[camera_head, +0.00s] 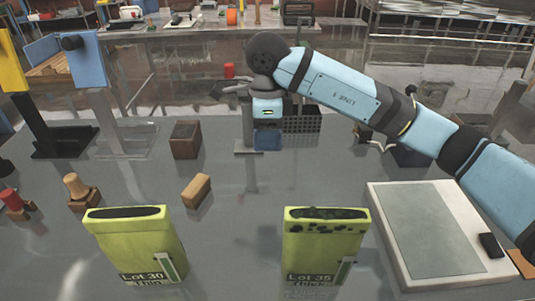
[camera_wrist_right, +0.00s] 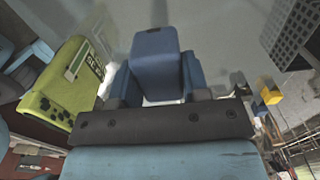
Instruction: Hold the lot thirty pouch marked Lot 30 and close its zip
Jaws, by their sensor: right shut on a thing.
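The Lot 30 pouch (camera_head: 140,240) is yellow-green and stands upright at the front left in the head view, its top a dark open slot. A similar pouch marked Lot 35 (camera_head: 325,245) stands to its right, with dark specks around its open top. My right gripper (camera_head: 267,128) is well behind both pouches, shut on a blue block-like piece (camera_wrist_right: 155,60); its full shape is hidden. One green pouch (camera_wrist_right: 60,95) shows at the left of the right wrist view, its label hard to read. My left gripper is not in view.
A white flat device (camera_head: 455,265) with a grey top lies at the right. A dark rack (camera_head: 302,120) stands beside my right gripper. Small wooden blocks (camera_head: 197,190) and a blue panel on a stand (camera_head: 88,62) are at left and centre. The table between the pouches is clear.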

